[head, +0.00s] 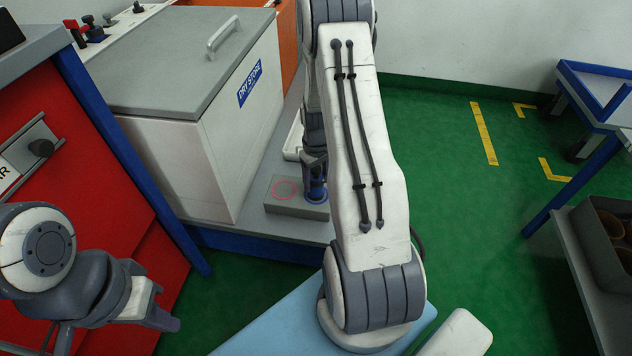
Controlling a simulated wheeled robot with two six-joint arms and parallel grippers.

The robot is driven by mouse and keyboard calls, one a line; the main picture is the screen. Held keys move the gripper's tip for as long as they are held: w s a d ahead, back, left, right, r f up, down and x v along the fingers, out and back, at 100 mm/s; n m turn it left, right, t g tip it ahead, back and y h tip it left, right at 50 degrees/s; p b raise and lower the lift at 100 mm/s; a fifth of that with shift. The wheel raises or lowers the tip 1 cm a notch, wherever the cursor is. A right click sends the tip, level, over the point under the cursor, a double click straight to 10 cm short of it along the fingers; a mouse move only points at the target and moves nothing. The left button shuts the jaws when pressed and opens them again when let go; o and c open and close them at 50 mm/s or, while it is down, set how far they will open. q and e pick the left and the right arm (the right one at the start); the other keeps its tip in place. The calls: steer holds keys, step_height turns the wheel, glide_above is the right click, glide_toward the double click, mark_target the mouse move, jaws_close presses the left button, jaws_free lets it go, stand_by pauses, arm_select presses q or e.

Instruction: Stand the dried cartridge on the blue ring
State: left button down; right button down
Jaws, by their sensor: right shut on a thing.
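A low grey block (292,208) on the bench carries a pink-red ring (285,189) on its left and a blue ring (318,199) on its right. A dark blue cartridge (317,185) stands upright at the blue ring, its lower end at or very near the block's top. My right gripper (315,168) is shut on the cartridge from above. My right arm hides part of the block's right side and much of the gripper. My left gripper (160,308) is at lower left, away from the block, with no object visible in it; its jaw gap is unclear.
A white tray (293,140) lies behind the block, partly hidden. A red cabinet (75,150) is at left. Green floor (450,190) is open at right.

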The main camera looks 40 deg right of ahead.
steer(key=shift+f, duration=0.1)
steer(key=shift+c, duration=0.5)
jaws_free()
